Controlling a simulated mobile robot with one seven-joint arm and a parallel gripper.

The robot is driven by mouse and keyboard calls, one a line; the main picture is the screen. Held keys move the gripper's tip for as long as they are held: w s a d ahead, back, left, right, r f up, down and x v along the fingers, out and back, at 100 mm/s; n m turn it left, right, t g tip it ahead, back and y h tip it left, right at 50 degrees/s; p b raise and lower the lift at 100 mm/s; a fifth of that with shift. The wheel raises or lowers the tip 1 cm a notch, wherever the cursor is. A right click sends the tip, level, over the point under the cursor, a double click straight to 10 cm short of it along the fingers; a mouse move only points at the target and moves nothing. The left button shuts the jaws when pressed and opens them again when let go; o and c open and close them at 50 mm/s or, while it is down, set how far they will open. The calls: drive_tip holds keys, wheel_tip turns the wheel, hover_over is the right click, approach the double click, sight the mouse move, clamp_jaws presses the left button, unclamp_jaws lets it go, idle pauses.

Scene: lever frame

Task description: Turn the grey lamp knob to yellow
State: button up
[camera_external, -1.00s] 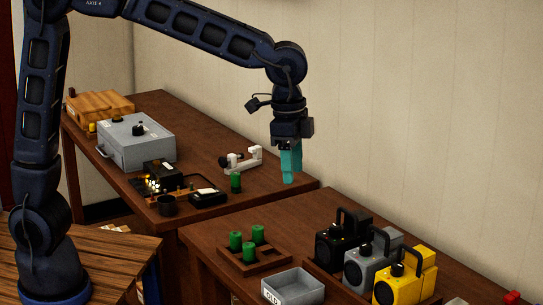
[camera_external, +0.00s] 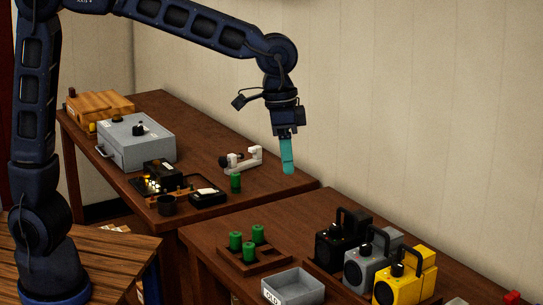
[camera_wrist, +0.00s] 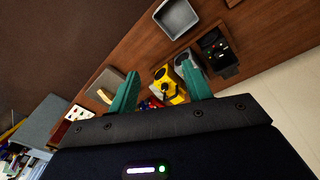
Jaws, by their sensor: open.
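The grey lamp (camera_external: 368,273) stands between a black lamp (camera_external: 331,250) and a yellow lamp (camera_external: 400,287) at the right. A small dark knob (camera_external: 367,250) sits on top of the grey lamp; its setting is too small to read. My gripper (camera_external: 288,170) hangs in the air to the left of the lamps and well above the table, touching nothing. Its teal fingers overlap there. In the wrist view the fingers (camera_wrist: 160,78) are apart and empty, with the yellow lamp (camera_wrist: 168,88) seen between them and the grey lamp (camera_wrist: 185,62) partly behind the right finger.
A grey tray (camera_external: 296,288) and a wooden holder (camera_external: 268,266) with green cylinders lie left of the lamps. A grey box (camera_external: 137,143), a white bracket (camera_external: 243,160) and a green cylinder (camera_external: 235,182) are on the back table. A pale wall stands behind.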

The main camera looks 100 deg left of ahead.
sight(366, 245)
drive_tip(key=w+a+f+n, duration=0.1)
drive_tip(key=w+a+f, duration=0.25)
drive_tip(key=w, duration=0.25)
drive_tip(key=w+a+f+n+g, duration=0.1)
drive_tip(key=w+a+f, duration=0.1)
drive_tip(key=w+f, duration=0.25)
drive_tip(key=w+a+f+n, duration=0.2)
drive_tip(key=w+a+f, duration=0.15)
drive_tip(key=w, duration=0.35)
drive_tip(key=shift+y, duration=0.4)
drive_tip(key=f, duration=1.1)
drive_tip(key=shift+s+d+f, duration=0.1)
drive_tip(key=shift+s+f, duration=0.05)
drive_tip(key=shift+s, duration=0.1)
drive_tip(key=shift+c, duration=0.2)
drive_tip(key=c, duration=1)
